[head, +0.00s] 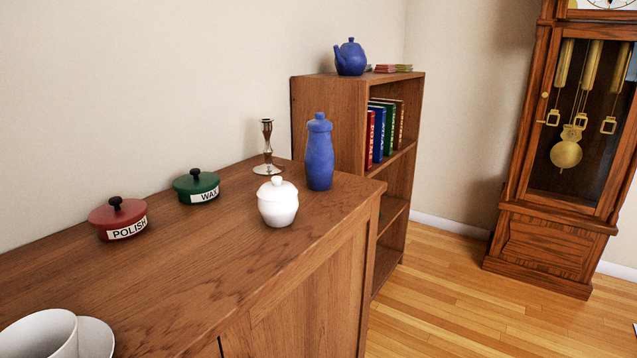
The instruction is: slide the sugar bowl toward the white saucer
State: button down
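The white lidded bowl (278,204), which looks like the sugar bowl, stands upright on the wooden cabinet top near its front edge. The white saucer (97,340) is at the bottom left of the head view, partly cut off by the frame. A white cup (40,336) stands on or in front of the saucer and hides part of it. A wide stretch of bare wood lies between the bowl and the saucer. My gripper is not in view.
A red POLISH tin (118,219) and a green WAX tin (196,187) sit along the wall side. A candlestick (267,148) and blue bottle (319,154) stand behind the bowl. The cabinet's front edge (290,263) drops off close by. A bookcase (345,98) and clock (560,150) stand beyond.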

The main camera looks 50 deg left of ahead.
aim_at(277, 199)
jog(key=i, duration=1.15)
jog(key=u, duration=1.8)
